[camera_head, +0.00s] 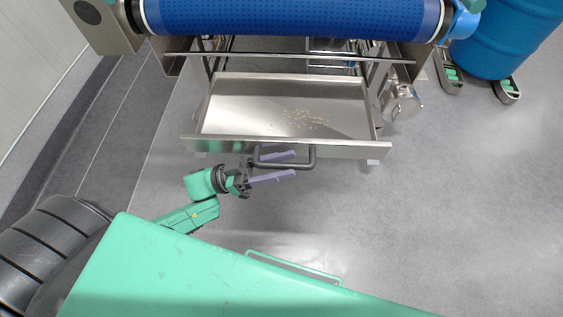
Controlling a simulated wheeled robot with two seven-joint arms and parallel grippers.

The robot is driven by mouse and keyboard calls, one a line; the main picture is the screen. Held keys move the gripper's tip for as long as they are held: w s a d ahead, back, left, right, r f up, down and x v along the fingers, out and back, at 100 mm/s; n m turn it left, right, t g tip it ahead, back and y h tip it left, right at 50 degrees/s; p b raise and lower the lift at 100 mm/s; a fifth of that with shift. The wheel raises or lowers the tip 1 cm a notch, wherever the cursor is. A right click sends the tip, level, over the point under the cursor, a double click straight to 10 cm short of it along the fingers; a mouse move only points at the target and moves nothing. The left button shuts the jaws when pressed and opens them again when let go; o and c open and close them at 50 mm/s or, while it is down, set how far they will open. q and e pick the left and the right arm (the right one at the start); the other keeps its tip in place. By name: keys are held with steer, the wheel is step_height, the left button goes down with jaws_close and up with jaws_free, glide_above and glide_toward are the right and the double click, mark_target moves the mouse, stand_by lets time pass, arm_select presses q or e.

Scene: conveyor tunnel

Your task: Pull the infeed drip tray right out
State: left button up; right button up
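The infeed drip tray (240,105) is a shallow steel tray under the blue belt. It sticks out toward me, with its back end beneath the conveyor frame. Yellowish crumbs (305,119) lie on its floor. A dark U-shaped handle (309,160) is on the middle of its front face. My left gripper (283,166) reaches in from the left, its two purple fingers spread. One finger is on the tray side of the handle bar and the other on my side, with visible gaps; contact is not clear. My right gripper is not in view.
The blue conveyor belt (290,17) runs across above the tray. Steel frame legs and a rail (290,58) flank the tray. A blue drum (500,40) stands at the upper right on a wheeled base. The grey floor (450,200) in front and to the right is clear.

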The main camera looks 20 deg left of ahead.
arm_select(q)
steer(key=b+v, duration=0.2)
steer(key=v, duration=1.2)
steer(key=shift+a, duration=0.25)
steer(key=shift+s+f, duration=0.1)
